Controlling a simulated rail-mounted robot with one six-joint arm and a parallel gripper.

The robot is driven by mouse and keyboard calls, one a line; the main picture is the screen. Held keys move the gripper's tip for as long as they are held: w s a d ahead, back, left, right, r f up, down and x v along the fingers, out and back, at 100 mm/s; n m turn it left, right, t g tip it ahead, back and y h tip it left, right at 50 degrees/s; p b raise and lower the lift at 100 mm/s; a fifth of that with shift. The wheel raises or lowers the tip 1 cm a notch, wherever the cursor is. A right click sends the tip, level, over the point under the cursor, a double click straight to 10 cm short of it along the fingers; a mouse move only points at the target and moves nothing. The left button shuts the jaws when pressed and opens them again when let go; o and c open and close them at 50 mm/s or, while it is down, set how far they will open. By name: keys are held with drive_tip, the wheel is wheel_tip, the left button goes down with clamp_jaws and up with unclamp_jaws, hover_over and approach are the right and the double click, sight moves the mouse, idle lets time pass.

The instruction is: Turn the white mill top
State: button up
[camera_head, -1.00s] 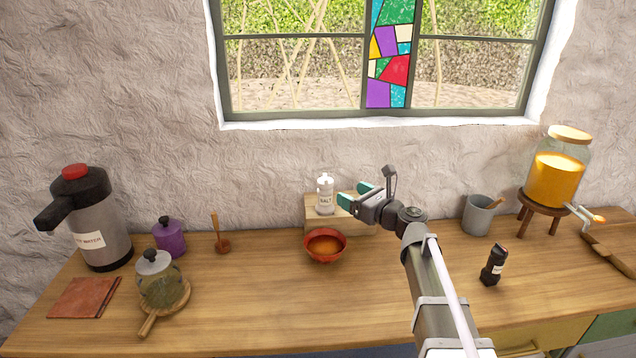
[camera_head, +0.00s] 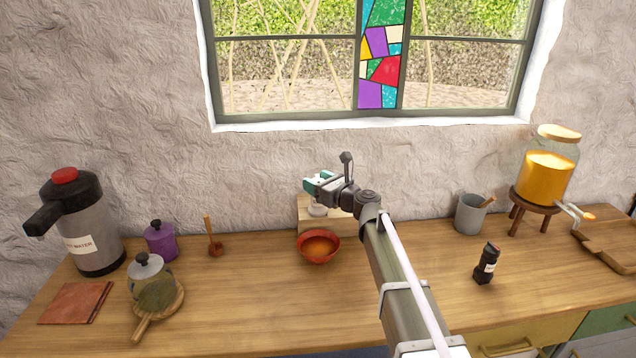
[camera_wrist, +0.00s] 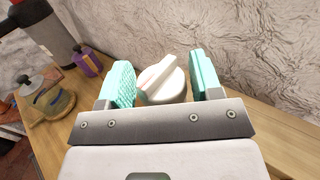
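The white salt mill (camera_head: 317,210) stands on a small wooden block (camera_head: 306,222) against the wall. My gripper (camera_head: 319,183) is at its upper part and hides most of it in the head view. In the wrist view the round white mill top (camera_wrist: 168,88), with a raised ridge across it, lies between my two teal fingers (camera_wrist: 160,75). The fingers are apart, one on each side of the top. Whether either finger touches it cannot be told.
A red bowl (camera_head: 318,247) stands in front of the block. A grey mug (camera_head: 470,214), a dark labelled bottle (camera_head: 487,263) and a juice dispenser (camera_head: 545,178) are to the right. A flask (camera_head: 88,230), purple pot (camera_head: 160,241) and glass teapot (camera_head: 152,284) are left.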

drive_tip(key=c, duration=0.6)
drive_tip(key=shift+m+t+h, duration=0.4)
drive_tip(key=shift+t, duration=0.1)
